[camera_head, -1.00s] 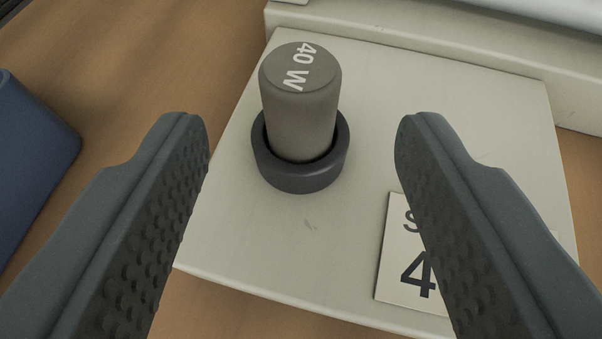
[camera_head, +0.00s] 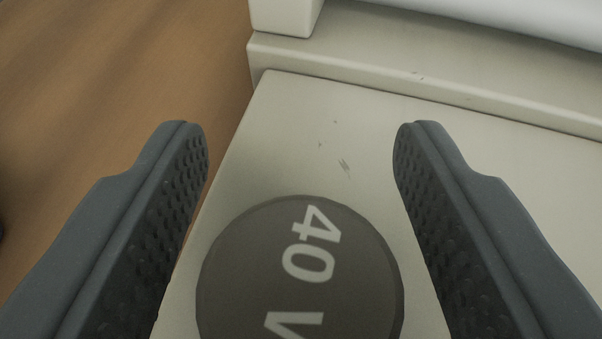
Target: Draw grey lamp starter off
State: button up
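The grey lamp starter (camera_head: 265,265) shows its round top at the bottom middle of the view, large and close, with "40 W" printed on it and partly cut off by the lower edge. Its body and the dark ring socket around it are hidden. My gripper (camera_head: 300,150) is open, with one dark ridged finger on each side of the starter's top. I cannot tell whether either finger touches it. The cream base plate (camera_head: 300,120) lies beneath.
A raised cream ledge (camera_head: 420,80) runs along the back of the plate, with a cream block (camera_head: 285,15) at its left end. A white tube-like part (camera_head: 520,15) lies at the top right. Bare wooden table (camera_head: 110,90) is at the left.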

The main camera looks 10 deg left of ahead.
jog(key=c, duration=1)
jog(key=shift+r, duration=0.15)
jog(key=shift+r+p, duration=0.55)
jog(key=shift+r, duration=1.6)
